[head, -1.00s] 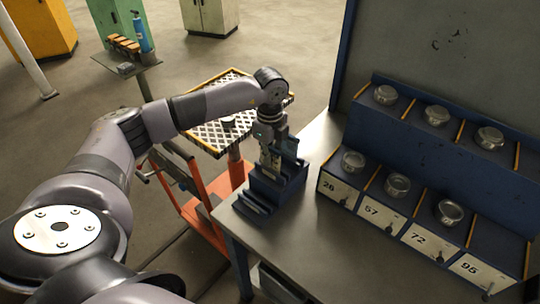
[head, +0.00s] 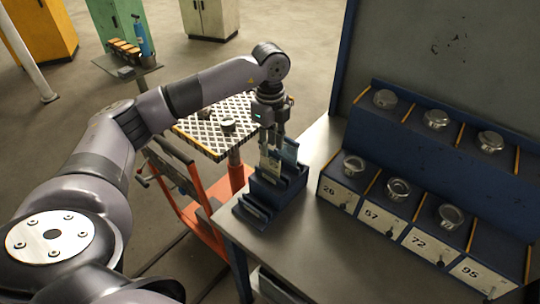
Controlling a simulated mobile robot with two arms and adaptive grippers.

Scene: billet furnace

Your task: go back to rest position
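My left arm reaches in from the left. Its gripper (head: 272,145) points down just above a dark blue stepped rack (head: 272,192) on the near left part of the metal table. The two fingers look spread apart, with nothing clearly held between them. A pale card (head: 270,166) and a bluish card (head: 288,151) stand upright in the rack's back slots, close below the fingertips. The fingers partly hide the card tops. My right gripper is not in view.
A blue bin shelf (head: 430,190) with numbered labels and round metal pieces stands on the table (head: 325,240) to the right. An orange cart (head: 205,215) and a lift with a checkered top (head: 205,135) stand left of the table. The table front is clear.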

